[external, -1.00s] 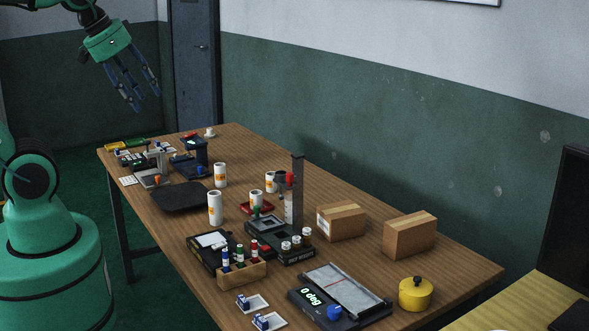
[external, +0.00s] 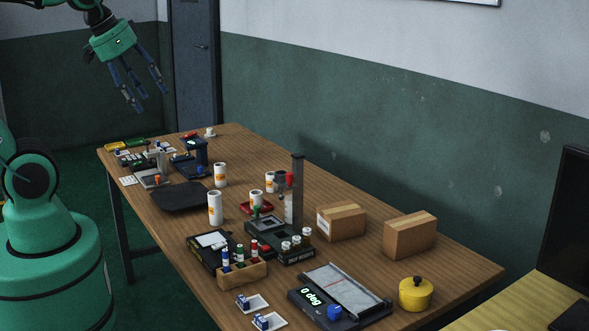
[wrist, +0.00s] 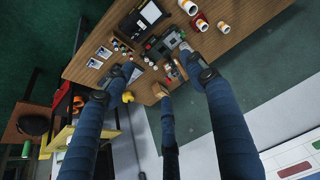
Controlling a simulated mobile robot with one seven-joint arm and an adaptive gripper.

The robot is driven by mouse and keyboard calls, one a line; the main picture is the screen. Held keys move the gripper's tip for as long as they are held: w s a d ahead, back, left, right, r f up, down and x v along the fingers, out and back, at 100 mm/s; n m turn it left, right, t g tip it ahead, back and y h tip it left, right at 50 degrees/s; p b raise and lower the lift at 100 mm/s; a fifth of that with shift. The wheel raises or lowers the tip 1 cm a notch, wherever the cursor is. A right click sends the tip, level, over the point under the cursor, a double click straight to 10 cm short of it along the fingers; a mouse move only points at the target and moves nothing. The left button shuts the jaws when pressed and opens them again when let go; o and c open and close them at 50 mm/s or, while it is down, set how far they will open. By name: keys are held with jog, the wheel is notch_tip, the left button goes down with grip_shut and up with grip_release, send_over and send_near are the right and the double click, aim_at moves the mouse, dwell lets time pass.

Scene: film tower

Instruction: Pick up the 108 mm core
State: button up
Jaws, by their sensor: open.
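Several white cylindrical cores with orange labels stand upright on the wooden table. The tallest-looking core (external: 215,208) is at the table's near side. Another core (external: 220,175) stands behind it, and two shorter ones, a front core (external: 256,199) and a back core (external: 270,182), stand to the right. I cannot read which is the 108 mm one. The wrist view shows cores at the top, such as one core (wrist: 190,7) and another core (wrist: 224,28). My gripper (external: 142,97) is open and empty, high above the table's far left end, apart from all cores. Its spread fingers (wrist: 157,90) show in the wrist view.
The table (external: 440,268) also holds a grey column device (external: 297,190), two cardboard boxes (external: 410,236), a yellow lidded pot (external: 415,294), a bottle rack (external: 242,273) and a black tray (external: 180,196). A green wall runs along the far side. The air around my gripper is clear.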

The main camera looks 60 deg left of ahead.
jog(key=w+a+f+g, duration=0.1)
jog(key=w+a+f, duration=0.25)
jog(key=w, duration=0.45)
jog(key=n+g+p, duration=0.2)
jog(key=n+g, duration=0.1)
jog(key=g, duration=0.1)
send_over(214, 199)
jog(key=a, duration=0.2)
notch_tip(214, 199, down, 28)
jog(key=shift+w+f, duration=0.2)
jog(key=shift+w, duration=0.15)
jog(key=shift+f, duration=0.1)
jog(key=shift+f+b, duration=0.9)
jog(key=shift+f, duration=3.25)
jog(key=shift+f, duration=0.1)
